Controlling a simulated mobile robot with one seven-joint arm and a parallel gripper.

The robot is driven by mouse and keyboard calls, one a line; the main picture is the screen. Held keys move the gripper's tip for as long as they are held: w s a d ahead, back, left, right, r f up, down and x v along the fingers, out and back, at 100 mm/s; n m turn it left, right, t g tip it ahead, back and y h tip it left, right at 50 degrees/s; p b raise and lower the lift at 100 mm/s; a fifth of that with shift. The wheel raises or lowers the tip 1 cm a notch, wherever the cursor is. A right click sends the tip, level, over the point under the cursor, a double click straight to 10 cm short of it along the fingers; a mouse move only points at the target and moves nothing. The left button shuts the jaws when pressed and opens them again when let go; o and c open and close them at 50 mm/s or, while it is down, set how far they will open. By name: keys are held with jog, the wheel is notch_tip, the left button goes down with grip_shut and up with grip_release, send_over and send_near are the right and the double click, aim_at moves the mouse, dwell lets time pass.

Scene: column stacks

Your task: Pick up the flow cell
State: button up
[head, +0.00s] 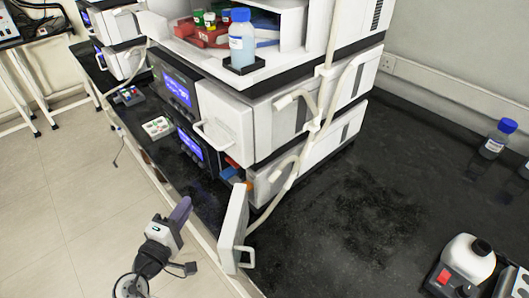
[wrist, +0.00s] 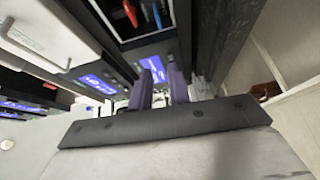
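My gripper (head: 181,210) is in front of the bench edge, left of an open white door panel (head: 232,225) on the lower module of the column stack. In the wrist view its two purple fingers (wrist: 160,75) stand apart with a gap between them, and I see nothing held. I cannot pick out the flow cell for certain. The open compartment behind the door shows small blue (head: 230,173) and orange (head: 249,186) parts. The wrist view shows a red part (wrist: 130,13) and a blue part (wrist: 157,15) in a dark compartment. The door and module hide much of the inside.
A white handle (head: 243,257) sticks out from the open door. White tubing (head: 300,150) runs down the stack's right side. A blue-capped bottle (head: 242,40) stands on top.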

aim_at(221, 175)
jog(key=shift+h, duration=0.5)
jog(key=x, duration=0.2)
jog(key=d+p+x, duration=0.1)
jog(key=x, duration=0.2)
jog(key=p+x, duration=0.1)
jog(key=x, duration=0.1)
jog(key=shift+d+f, duration=0.3)
jog(key=shift+d, duration=0.05)
jog(key=shift+w+d, duration=0.2)
jog(key=shift+w, duration=0.4)
jog(key=p+x, duration=0.1)
jog(key=x, duration=0.1)
jog(key=d+p+x, duration=0.1)
jog(key=x, duration=0.1)
jog(key=shift+f, duration=0.15)
jog(key=shift+w+d+f, duration=0.15)
jog(key=shift+w+d, duration=0.05)
jog(key=shift+w, duration=0.3)
grip_shut()
